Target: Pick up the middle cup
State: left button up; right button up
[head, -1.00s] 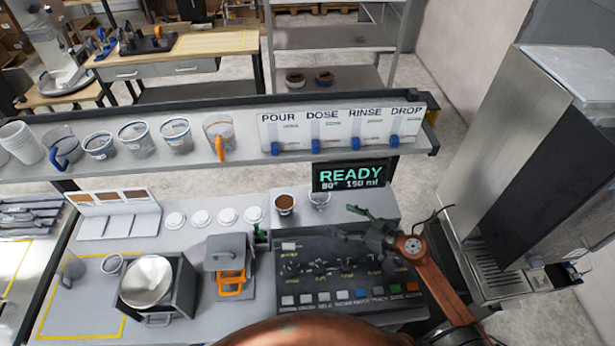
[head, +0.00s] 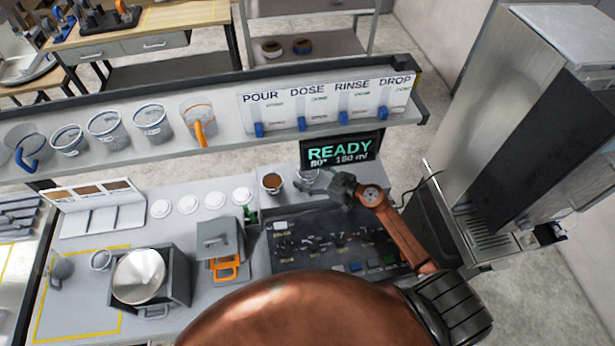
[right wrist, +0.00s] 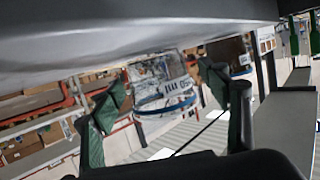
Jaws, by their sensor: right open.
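A small clear cup (head: 306,174) stands at the back of the counter below the READY display, and the gripper partly hides it. My right gripper (head: 320,185) is open beside this cup, at its right and front. In the right wrist view a clear cup with a blue band and dark lettering (right wrist: 160,95) appears between the two green fingers of the open gripper (right wrist: 170,120); I cannot tell whether they touch it. A cup with brown contents (head: 272,184) stands just left of the clear cup. My left gripper is not in view.
Several cups line the shelf (head: 225,148) above, beside the POUR–DROP dispenser panel (head: 325,104). A button console (head: 320,245) lies in front. White lids (head: 215,201), a grey box with an orange handle (head: 222,250) and a metal bowl (head: 138,275) stand left. A tall machine (head: 510,130) stands right.

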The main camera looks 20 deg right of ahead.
jog(key=shift+c, duration=0.4)
jog(key=c, duration=1)
jog(key=shift+o, duration=0.2)
